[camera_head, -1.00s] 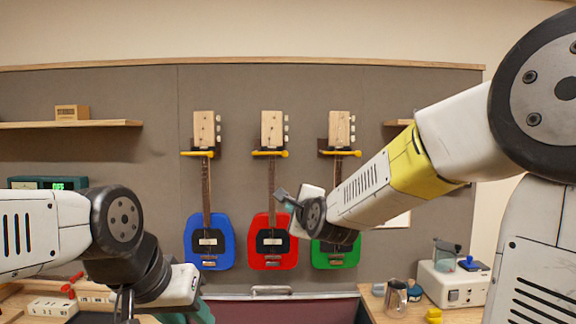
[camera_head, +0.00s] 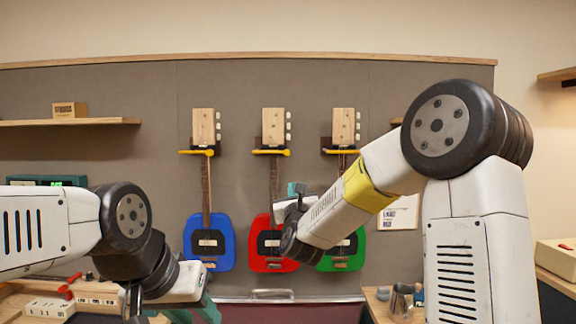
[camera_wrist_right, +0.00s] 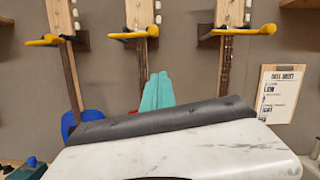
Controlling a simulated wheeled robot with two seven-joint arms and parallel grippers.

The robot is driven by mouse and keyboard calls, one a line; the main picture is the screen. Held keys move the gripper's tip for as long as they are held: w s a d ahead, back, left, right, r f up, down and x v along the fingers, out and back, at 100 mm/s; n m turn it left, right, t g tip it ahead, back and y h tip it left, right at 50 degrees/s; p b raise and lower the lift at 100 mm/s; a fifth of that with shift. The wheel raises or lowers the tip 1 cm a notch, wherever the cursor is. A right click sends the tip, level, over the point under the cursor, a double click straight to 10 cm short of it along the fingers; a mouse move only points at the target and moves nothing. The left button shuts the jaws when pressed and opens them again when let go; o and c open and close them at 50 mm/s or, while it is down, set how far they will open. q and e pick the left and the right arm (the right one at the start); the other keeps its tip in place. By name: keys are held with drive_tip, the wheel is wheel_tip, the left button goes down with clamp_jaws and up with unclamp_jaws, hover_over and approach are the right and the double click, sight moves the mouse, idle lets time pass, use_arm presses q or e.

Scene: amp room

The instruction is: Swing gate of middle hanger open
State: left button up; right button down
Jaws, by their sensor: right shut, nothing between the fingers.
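The middle hanger's yellow gate (camera_head: 271,152) lies level across the neck of the red guitar (camera_head: 263,240), below its wooden headstock. The gate also shows in the right wrist view (camera_wrist_right: 133,32), at the top centre. My right gripper (camera_head: 297,188) is below the gate and a little to its right, in front of the red guitar's neck and apart from the gate. Its teal fingers (camera_wrist_right: 157,92) are together and empty, pointing up in the wrist view. My left gripper (camera_head: 190,306) is low at the left; its fingertips are not clearly visible.
A blue guitar (camera_head: 209,245) hangs left and a green guitar (camera_head: 342,254) right, with yellow gates (camera_head: 196,152) and (camera_head: 341,151). My right forearm partly covers the green one. A clipboard sheet (camera_wrist_right: 282,93) hangs at right. A wall shelf (camera_head: 70,122) is at upper left.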

drive_tip(key=w+a+r, duration=0.1)
drive_tip(key=w+r, duration=0.5)
drive_tip(key=w, duration=0.3)
drive_tip(key=shift+w+r, duration=0.15)
drive_tip(key=shift+w, duration=0.1)
